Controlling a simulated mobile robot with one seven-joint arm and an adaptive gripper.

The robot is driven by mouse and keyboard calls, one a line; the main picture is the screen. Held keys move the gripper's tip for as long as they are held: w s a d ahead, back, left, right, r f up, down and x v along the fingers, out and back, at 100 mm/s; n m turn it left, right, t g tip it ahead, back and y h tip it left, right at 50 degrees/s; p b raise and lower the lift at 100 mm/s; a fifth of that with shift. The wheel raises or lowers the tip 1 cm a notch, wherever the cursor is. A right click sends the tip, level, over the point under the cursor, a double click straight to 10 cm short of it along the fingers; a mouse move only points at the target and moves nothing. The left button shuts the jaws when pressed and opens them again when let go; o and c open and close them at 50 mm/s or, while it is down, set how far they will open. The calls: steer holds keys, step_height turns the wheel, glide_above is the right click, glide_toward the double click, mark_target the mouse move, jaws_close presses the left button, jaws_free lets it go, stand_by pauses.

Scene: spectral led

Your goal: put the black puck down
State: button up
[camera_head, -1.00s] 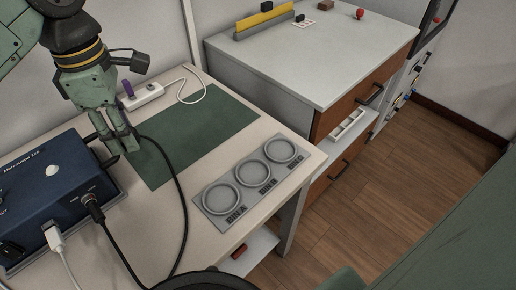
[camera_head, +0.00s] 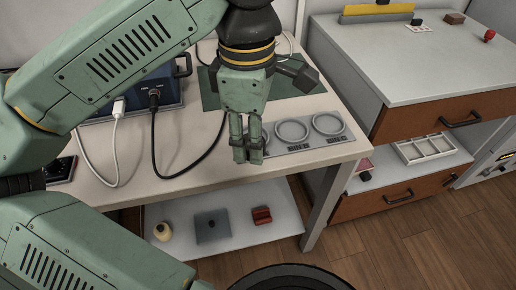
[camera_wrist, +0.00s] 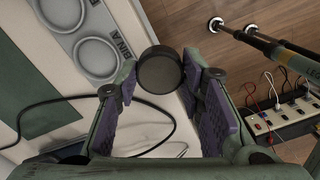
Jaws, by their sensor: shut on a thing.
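The black puck (camera_wrist: 160,72) is a short dark cylinder held between the fingertips of my gripper (camera_wrist: 160,76) in the wrist view. In the head view my gripper (camera_head: 246,150) points down near the table's front edge, and its fingers largely hide the puck. A grey plate with three round recesses (camera_head: 310,142) lies on the table just right of my gripper. My gripper covers part of the leftmost recess. In the wrist view the ring marked A (camera_wrist: 97,57) shows up and left of the puck, apart from it.
A blue box (camera_head: 135,97) with cables stands on the table at left. A dark cable (camera_head: 180,172) loops across the tabletop near my gripper. A dark green mat (camera_head: 290,102) lies behind the plate. A lower shelf (camera_head: 280,226) holds small objects. A drawer cabinet (camera_head: 430,75) stands right.

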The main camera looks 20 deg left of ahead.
steer(key=s+a+f+n+b, duration=0.1)
steer(key=s+a+f+n, duration=0.15)
steer(key=s, duration=0.35)
steer(key=w, duration=0.5)
steer(key=w+a+p, duration=0.1)
steer(key=w, duration=0.4)
steer(key=w+f+p, duration=0.1)
steer(key=w, duration=0.4)
steer(key=shift+w+a, duration=0.15)
steer(key=shift+w, duration=0.15)
steer(key=shift+f+p, duration=0.35)
steer(key=shift+f, duration=1.5)
steer(key=shift+f+b, duration=0.35)
steer(key=shift+b, duration=0.1)
steer(key=shift+f+b, duration=0.25)
steer(key=shift+b, duration=0.05)
steer(key=o, duration=1.3)
steer(key=shift+r, duration=0.1)
